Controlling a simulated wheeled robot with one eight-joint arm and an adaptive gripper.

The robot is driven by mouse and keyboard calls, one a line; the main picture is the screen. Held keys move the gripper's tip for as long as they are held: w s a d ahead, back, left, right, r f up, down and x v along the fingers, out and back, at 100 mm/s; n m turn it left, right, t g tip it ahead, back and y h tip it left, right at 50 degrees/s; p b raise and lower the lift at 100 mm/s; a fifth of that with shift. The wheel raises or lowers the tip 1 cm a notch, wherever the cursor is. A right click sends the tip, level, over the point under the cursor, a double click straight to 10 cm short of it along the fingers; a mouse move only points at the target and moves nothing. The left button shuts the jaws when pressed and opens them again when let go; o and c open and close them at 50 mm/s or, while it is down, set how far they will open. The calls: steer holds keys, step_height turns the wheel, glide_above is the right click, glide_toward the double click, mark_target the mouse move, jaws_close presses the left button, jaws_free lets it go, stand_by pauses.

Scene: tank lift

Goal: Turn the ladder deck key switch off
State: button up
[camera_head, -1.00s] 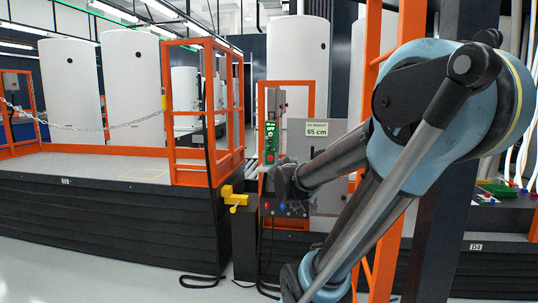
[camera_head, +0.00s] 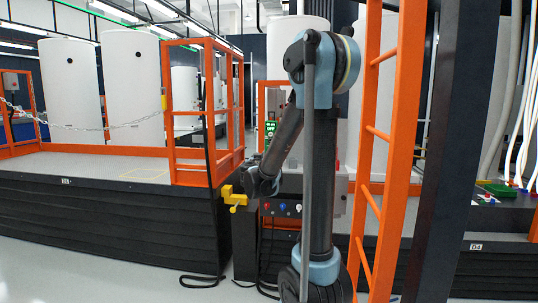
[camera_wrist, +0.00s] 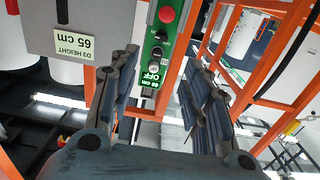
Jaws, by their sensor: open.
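A narrow green control panel (camera_wrist: 152,72) hangs upside down in the wrist view, between my gripper's fingers. It carries a red button (camera_wrist: 166,14), a dark knob (camera_wrist: 160,35) and small round controls below it. I cannot tell for certain which is the key switch. The green panel also shows in the head view (camera_head: 270,130), partly hidden by my arm. My gripper (camera_wrist: 165,60) is open and empty, with one finger on each side of the panel. It looks apart from the controls.
An orange ladder (camera_head: 387,150) rises right of my arm. A yellow fitting (camera_head: 233,198) juts from the platform (camera_head: 110,172) at left. Colored knobs (camera_head: 283,207) sit below my gripper.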

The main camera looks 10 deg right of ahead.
steer(key=x, duration=1.7)
steer(key=shift+w+a, duration=0.1)
steer(key=shift+w, duration=0.2)
jaws_close()
